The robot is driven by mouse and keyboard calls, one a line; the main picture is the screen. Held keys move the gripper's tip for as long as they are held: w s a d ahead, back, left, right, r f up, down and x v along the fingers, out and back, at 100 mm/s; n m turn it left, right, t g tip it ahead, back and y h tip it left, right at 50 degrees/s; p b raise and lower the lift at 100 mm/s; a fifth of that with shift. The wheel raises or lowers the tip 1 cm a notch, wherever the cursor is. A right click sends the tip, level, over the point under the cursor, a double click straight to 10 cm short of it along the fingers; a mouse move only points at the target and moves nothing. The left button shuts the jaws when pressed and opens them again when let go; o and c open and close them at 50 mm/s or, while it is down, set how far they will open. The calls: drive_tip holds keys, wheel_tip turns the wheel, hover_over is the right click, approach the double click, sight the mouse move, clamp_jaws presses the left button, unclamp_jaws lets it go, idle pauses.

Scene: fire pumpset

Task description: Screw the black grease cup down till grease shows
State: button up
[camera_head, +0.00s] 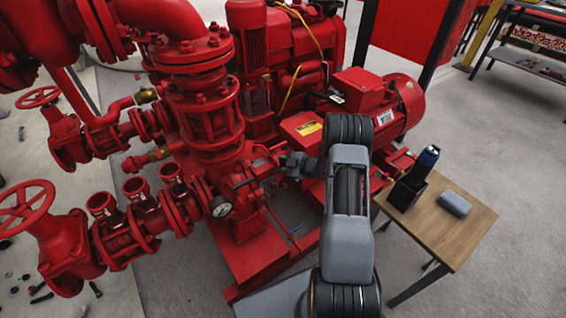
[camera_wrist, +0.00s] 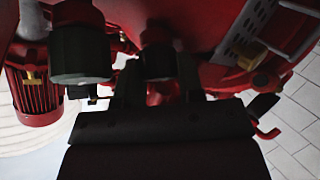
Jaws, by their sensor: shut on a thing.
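My gripper (camera_head: 282,167) reaches in from the right at the red pump, between the pump body and the motor. In the wrist view my gripper (camera_wrist: 158,85) has its dark fingers on either side of a black cup (camera_wrist: 158,60) under a red fitting, and it is shut on it. A second, larger black cup-like part (camera_wrist: 80,55) hangs to the left, apart from the fingers. I cannot make out any grease; the cup's far side and lower end are hidden or dark. In the head view the cup cannot be told from the dark gripper.
The red motor (camera_head: 385,105) stands behind my arm.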

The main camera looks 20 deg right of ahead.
drive_tip(key=shift+r+m+t, duration=0.1)
drive_tip(key=shift+m+t, duration=0.3)
drive_tip(key=shift+m, duration=0.3)
drive_tip(key=o, duration=0.9)
drive_tip(key=shift+s+a+f, duration=0.1)
drive_tip(key=shift+f, duration=0.1)
drive_tip(key=shift+s, duration=0.1)
